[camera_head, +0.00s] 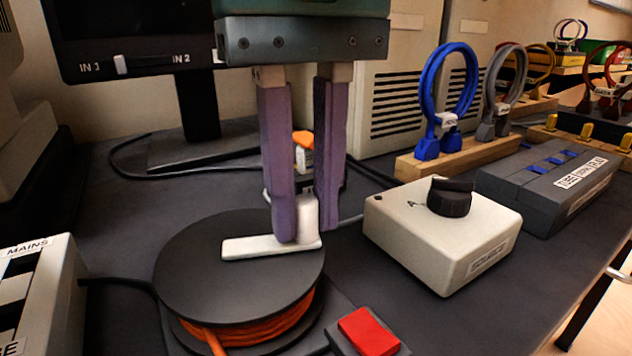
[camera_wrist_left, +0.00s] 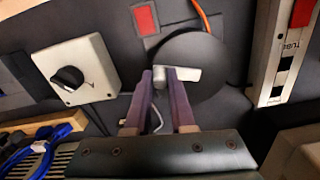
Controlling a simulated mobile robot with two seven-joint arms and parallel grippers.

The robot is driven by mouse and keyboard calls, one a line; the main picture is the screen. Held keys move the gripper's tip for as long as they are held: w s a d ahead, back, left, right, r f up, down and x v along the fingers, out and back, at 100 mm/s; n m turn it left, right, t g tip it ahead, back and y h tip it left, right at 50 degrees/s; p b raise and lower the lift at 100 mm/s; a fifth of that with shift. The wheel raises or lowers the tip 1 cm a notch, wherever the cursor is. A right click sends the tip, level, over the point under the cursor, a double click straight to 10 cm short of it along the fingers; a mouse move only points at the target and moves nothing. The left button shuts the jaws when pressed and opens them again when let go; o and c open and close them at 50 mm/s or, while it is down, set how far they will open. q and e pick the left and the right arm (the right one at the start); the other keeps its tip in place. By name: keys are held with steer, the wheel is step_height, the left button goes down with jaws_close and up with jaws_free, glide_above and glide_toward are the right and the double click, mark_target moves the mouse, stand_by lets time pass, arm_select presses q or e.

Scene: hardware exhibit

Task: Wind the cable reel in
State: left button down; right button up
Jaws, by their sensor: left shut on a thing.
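The cable reel (camera_head: 190,262) is a flat black drum with orange cable (camera_head: 262,330) wound under its top disc. A white crank arm (camera_head: 250,247) lies on the disc, with an upright white handle (camera_head: 308,213) at its right end. My left gripper (camera_head: 308,236) points down over the right part of the reel, its purple fingers either side of the handle, shut on it. In the left wrist view, the crank (camera_wrist_left: 187,74) reaches from between the fingertips (camera_wrist_left: 160,76) across the disc (camera_wrist_left: 205,55). My right gripper is in neither view.
A cream selector box (camera_head: 440,240) with a black knob stands right of the reel. A red button block (camera_head: 368,332) sits in front. A switch panel (camera_head: 38,290) is at left. A monitor (camera_head: 130,40) and coiled cables (camera_head: 447,85) stand behind.

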arm_select(q)
steer(key=shift+r+m, duration=0.1)
steer(key=shift+m, duration=0.2)
steer(key=c, duration=0.8)
jaws_free()
steer(key=shift+o, duration=0.2)
step_height(320, 180, up, 10)
steer(key=p, duration=0.7)
